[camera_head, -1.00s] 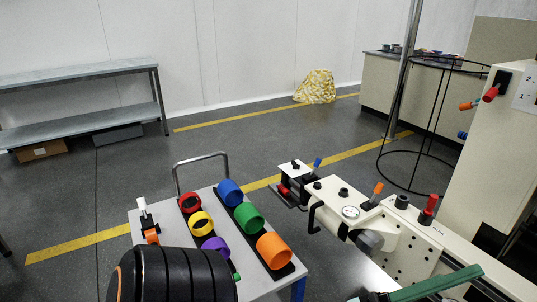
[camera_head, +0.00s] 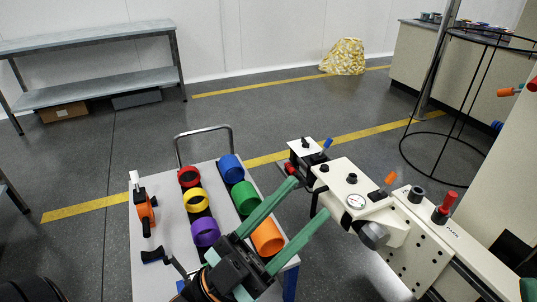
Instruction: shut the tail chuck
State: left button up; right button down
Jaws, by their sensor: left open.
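A cream machine (camera_head: 345,185) with a round dial (camera_head: 356,201) stands right of centre. A grey round knob-like part (camera_head: 373,235) sticks out of its front side. An orange-tipped lever (camera_head: 391,178), a red-handled lever (camera_head: 449,203) and a blue-tipped lever (camera_head: 327,143) stand on or beside it. I cannot tell for sure which part is the tail chuck. My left gripper (camera_head: 308,200) is open and empty, its two green fingers spread and pointing toward the machine's left end. A green piece at the right edge may be my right gripper (camera_head: 528,289); its jaws are cut off.
A grey cart (camera_head: 170,250) holds red, yellow, purple, blue, green and orange rings in two rows, partly under my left gripper. A black wire cage (camera_head: 445,150) stands behind the machine. Open floor lies beyond.

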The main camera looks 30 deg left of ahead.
aim_at(417, 255)
jog(key=i+u, duration=0.15)
jog(key=u, duration=0.3)
jog(key=i+l+u, duration=0.15)
jog(key=u, duration=0.25)
jog(key=i+l+u, duration=0.15)
jog(key=u, duration=0.3)
jog(key=i+l+u, duration=0.45)
jog(key=u, duration=0.25)
jog(key=l, duration=0.1)
